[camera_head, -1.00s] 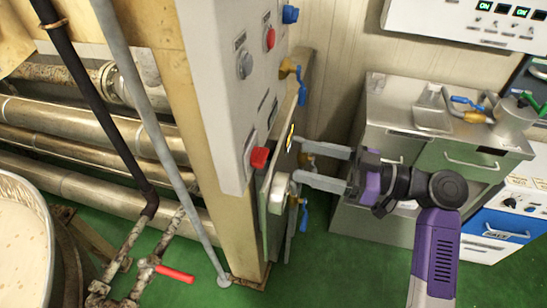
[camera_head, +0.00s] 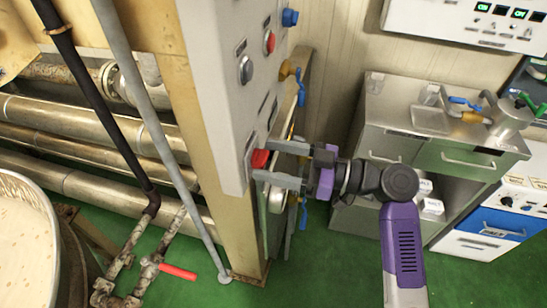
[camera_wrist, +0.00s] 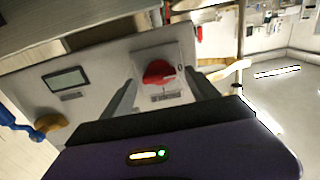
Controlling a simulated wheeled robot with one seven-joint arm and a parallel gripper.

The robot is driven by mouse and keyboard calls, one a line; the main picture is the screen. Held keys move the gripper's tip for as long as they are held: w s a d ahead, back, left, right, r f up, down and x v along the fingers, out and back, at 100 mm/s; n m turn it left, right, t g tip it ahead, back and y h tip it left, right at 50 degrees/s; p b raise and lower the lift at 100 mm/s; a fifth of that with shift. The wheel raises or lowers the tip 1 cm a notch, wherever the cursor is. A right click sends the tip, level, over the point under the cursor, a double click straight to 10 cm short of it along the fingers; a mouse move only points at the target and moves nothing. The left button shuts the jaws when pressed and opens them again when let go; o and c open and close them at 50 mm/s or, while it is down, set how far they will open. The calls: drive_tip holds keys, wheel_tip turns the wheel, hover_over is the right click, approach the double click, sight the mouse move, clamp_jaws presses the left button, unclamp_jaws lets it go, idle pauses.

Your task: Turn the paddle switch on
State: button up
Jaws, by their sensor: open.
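The paddle switch is a red knob (camera_head: 260,158) low on the side of the grey control cabinet. It also shows in the wrist view as a red rotary paddle (camera_wrist: 157,72) on a pale square plate, with a "0" mark to its right and a label below. My gripper (camera_head: 267,161) is open, with its two fingers at the switch, one on each side. In the wrist view the fingers point at the plate left and right of the knob, apart from it; whether they reach its depth is unclear.
The grey cabinet (camera_head: 222,85) carries other buttons, including a red one (camera_head: 269,42) and a blue one (camera_head: 290,17). A yellow-blue valve (camera_head: 298,78) sticks out nearby. In the wrist view a display (camera_wrist: 66,80) lies left of the switch. A steel cabinet (camera_head: 390,150) stands at right.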

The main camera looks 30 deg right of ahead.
drive_tip(key=c, duration=1.4)
drive_tip(key=shift+o, duration=0.2)
drive_tip(key=m+p, duration=0.1)
drive_tip(key=m, duration=0.3)
drive_tip(key=shift+m, duration=0.4)
drive_tip(key=m+p, duration=0.2)
drive_tip(key=m, duration=0.2)
drive_tip(key=shift+w+d+m, duration=0.1)
drive_tip(key=shift+m, duration=0.2)
drive_tip(key=m+p, duration=0.3)
drive_tip(key=m, duration=0.1)
drive_tip(key=shift+d, duration=0.1)
drive_tip(key=shift+f+m+p, duration=0.15)
drive_tip(key=shift+m+p, duration=0.65)
drive_tip(key=shift+m, duration=0.35)
drive_tip(key=shift+f+m+p, duration=0.1)
drive_tip(key=shift+m+p, duration=0.65)
drive_tip(key=shift+m, duration=0.4)
